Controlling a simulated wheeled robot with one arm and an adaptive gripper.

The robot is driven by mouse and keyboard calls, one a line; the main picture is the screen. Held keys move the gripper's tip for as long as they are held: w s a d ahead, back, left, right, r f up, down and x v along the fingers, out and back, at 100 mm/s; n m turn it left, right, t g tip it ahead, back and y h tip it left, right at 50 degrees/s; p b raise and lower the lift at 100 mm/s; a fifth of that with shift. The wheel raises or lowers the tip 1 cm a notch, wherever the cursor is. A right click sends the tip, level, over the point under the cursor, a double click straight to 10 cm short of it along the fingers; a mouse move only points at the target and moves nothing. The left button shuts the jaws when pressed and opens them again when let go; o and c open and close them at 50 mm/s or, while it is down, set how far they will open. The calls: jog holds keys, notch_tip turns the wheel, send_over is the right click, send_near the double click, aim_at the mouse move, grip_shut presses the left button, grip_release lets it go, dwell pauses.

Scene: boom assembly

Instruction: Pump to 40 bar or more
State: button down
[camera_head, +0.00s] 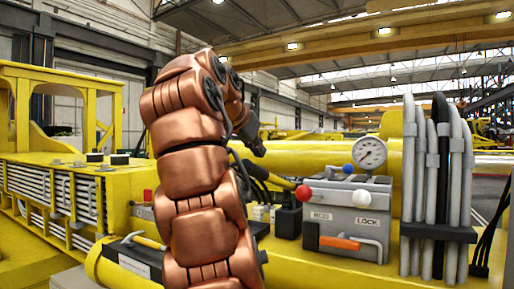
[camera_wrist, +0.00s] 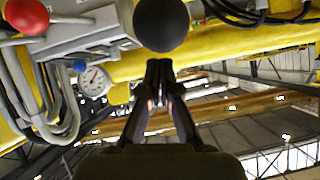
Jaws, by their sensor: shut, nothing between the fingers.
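The grey pump unit (camera_head: 345,215) stands on the yellow boom at the right of the head view. Its round white gauge (camera_head: 370,153) sits on top and also shows in the wrist view (camera_wrist: 95,82); its reading is too small to tell. The unit has a red ball knob (camera_head: 303,193), a blue knob (camera_head: 348,169), and an orange-red handle (camera_head: 340,243) on its front. My gripper (camera_head: 258,147) is left of the unit and above it, shut and empty. In the wrist view a black ball knob (camera_wrist: 161,22) lies just beyond my shut fingertips (camera_wrist: 159,66); I cannot tell whether they touch.
Thick grey and black hoses (camera_head: 437,185) stand at the right of the unit. A black block (camera_head: 288,222) with cables sits at its left. Yellow machine framing and a louvred panel (camera_head: 60,190) fill the left. The air above the unit is clear.

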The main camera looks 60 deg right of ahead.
jog(key=shift+f, duration=0.2)
jog(key=shift+w+a+f+b, duration=0.1)
jog(key=shift+a+f+b, duration=0.1)
jog(key=shift+f+b, duration=0.2)
jog(key=shift+a+f, duration=0.1)
jog(key=shift+f, duration=0.1)
